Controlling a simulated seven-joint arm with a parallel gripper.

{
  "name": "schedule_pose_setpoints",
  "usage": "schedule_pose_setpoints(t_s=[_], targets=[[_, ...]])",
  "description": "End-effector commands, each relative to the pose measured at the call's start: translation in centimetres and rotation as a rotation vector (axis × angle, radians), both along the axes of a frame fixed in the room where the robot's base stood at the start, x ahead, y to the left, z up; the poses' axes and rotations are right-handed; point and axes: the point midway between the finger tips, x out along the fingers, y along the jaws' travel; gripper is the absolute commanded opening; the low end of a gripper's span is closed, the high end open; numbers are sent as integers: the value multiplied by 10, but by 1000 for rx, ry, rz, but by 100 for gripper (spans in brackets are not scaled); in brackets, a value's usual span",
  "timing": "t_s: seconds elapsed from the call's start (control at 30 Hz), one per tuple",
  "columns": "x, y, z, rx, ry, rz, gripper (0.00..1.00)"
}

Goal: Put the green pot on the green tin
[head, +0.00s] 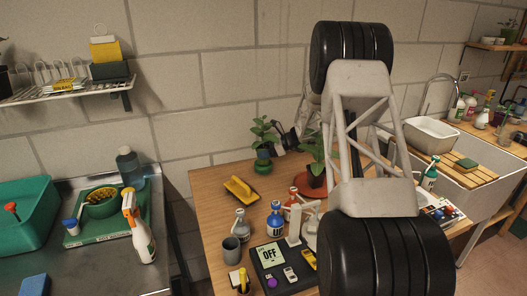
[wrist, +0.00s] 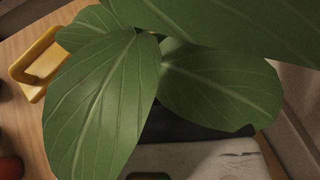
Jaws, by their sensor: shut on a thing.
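My gripper (head: 275,147) comes in from the right and is shut on the pot. In the wrist view the seedling's broad leaves (wrist: 105,95) fill most of the picture and hide the pot, the tin and my fingertips.
Bottles (head: 276,219), a grey mug (head: 230,249) and a dark tray (head: 270,262) are in front.

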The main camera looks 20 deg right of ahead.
Motion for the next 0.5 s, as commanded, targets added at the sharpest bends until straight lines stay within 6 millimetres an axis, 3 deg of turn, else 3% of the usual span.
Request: schedule_pose_setpoints(t_s=[0.47,0.5], targets=[[0,0,-4,0,-1,-1,38],[0,0,-4,0,-1,-1,70]])
